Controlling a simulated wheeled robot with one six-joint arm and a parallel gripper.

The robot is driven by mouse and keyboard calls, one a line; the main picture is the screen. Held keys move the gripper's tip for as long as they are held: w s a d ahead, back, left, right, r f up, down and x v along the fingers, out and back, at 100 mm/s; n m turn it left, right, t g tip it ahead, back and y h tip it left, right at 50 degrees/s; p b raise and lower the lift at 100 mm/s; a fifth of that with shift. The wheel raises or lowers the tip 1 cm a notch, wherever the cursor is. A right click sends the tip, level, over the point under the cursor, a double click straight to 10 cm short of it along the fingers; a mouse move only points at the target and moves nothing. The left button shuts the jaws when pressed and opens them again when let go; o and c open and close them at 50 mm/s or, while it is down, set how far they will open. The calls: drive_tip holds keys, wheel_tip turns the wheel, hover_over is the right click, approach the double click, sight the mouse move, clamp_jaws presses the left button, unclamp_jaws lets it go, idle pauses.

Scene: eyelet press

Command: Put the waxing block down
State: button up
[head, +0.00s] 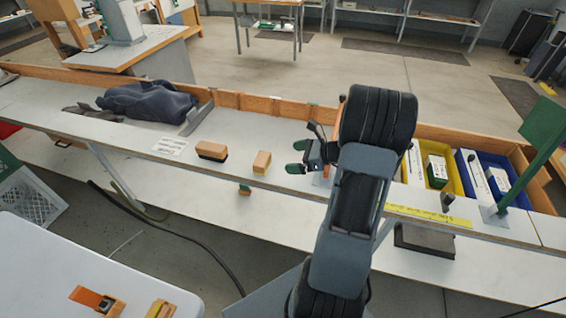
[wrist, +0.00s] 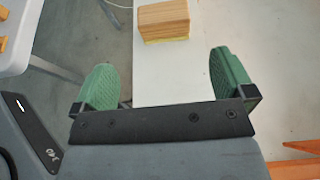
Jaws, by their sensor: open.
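The waxing block (head: 262,163), a light wooden block with a yellowish lower layer, sits on the white bench top, just left of my gripper. In the wrist view the block (wrist: 163,18) is ahead of the fingertips, between their lines and near the top edge. My gripper (head: 297,157) is open, with two green fingers apart and nothing between them. The fingers also show in the wrist view (wrist: 168,72). The block appears clear of both fingers.
A brush-like block (head: 211,151) with a dark underside stands left of the waxing block, near a printed card (head: 170,146). Dark cloth (head: 148,102) lies further left. A yellow bin (head: 437,172) and blue bin (head: 483,180) stand right. A wooden rail (head: 255,103) edges the bench's back.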

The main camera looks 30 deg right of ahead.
drive_tip(key=s+a+r+n+g+h, duration=0.3)
drive_tip(key=s+a+n, duration=0.3)
drive_tip(key=a+n, duration=0.3)
drive_tip(key=s+a+r+n+g+h, duration=0.3)
drive_tip(key=s+a+r+n+h, duration=0.3)
drive_tip(key=n, duration=1.2)
drive_tip(key=shift+s+a, duration=0.8)
drive_tip(key=shift+a, duration=0.9)
drive_tip(key=shift+r, duration=0.1)
drive_tip(key=shift+r+p, duration=0.6)
drive_tip(key=shift+r, duration=0.2)
